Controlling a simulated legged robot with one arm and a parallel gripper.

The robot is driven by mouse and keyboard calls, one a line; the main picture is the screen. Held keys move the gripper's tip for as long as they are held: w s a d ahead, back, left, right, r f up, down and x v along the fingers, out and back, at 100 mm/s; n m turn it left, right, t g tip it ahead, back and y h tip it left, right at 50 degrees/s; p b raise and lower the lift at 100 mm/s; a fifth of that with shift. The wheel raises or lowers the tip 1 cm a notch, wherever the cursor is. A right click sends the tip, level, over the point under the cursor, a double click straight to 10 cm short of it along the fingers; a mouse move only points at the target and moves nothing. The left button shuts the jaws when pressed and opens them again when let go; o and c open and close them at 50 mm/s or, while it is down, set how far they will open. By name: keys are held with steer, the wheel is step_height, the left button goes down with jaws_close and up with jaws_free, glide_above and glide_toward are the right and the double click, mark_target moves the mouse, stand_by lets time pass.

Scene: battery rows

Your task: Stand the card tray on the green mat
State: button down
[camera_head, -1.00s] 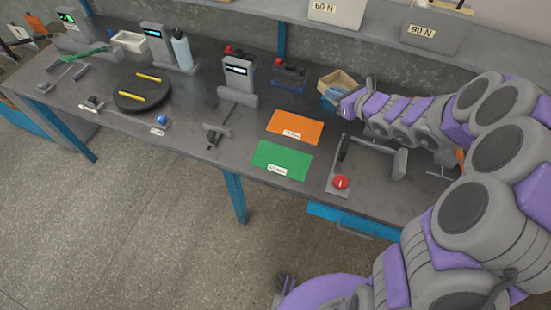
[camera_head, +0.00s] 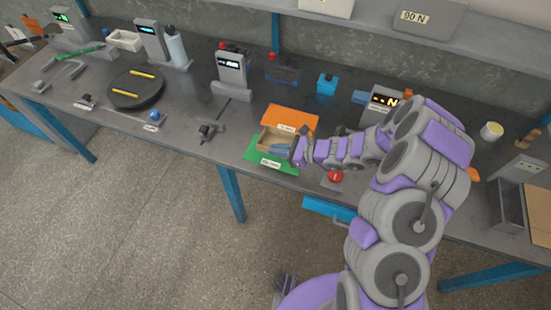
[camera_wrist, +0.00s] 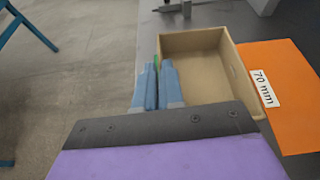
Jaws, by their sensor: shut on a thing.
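The card tray is an open tan box (camera_head: 266,139). In the head view it is over the green mat (camera_head: 290,167), near that mat's border with the orange mat. In the wrist view the tray (camera_wrist: 229,69) lies beside the orange mat, and only a sliver of green shows. My gripper (camera_head: 280,149) is at the tray's near side. Its blue fingers (camera_wrist: 157,85) are close together at the tray's near left wall in the wrist view, shut on it. I cannot tell whether the tray's underside touches the mat. Much of the green mat is hidden.
The orange mat (camera_head: 290,114) lies just behind the green one. A red button (camera_head: 335,176) is right of the mats, under my arm. A grey display stand (camera_head: 230,70) is behind. The bench's front edge is close.

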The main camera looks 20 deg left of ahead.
mark_target(271, 164)
steer(key=shift+d+f, duration=0.25)
steer(key=shift+f, duration=0.65)
steer(key=a+f, duration=0.1)
steer(key=f, duration=0.1)
steer(key=a+f+b, duration=0.1)
steer(key=shift+s+a+f, duration=0.1)
steer(key=shift+a+f, duration=0.25)
steer(key=shift+a, duration=0.05)
steer(key=c, duration=1.5)
jaws_free()
steer(key=shift+v, duration=0.9)
steer(key=shift+o, duration=1.2)
steer(key=shift+d, duration=0.3)
steer(key=shift+a+f, duration=0.2)
steer(key=shift+a, duration=0.5)
steer(key=v, duration=0.3)
steer(key=p+v, duration=0.1)
steer(key=v, duration=0.3)
steer(key=p+v, duration=0.1)
steer(key=v, duration=0.3)
steer(key=shift+w+d, duration=0.1)
steer(key=shift+w, duration=0.15)
steer(key=shift+s+d+r+p, duration=0.15)
steer(key=shift+d+r+p, duration=0.15)
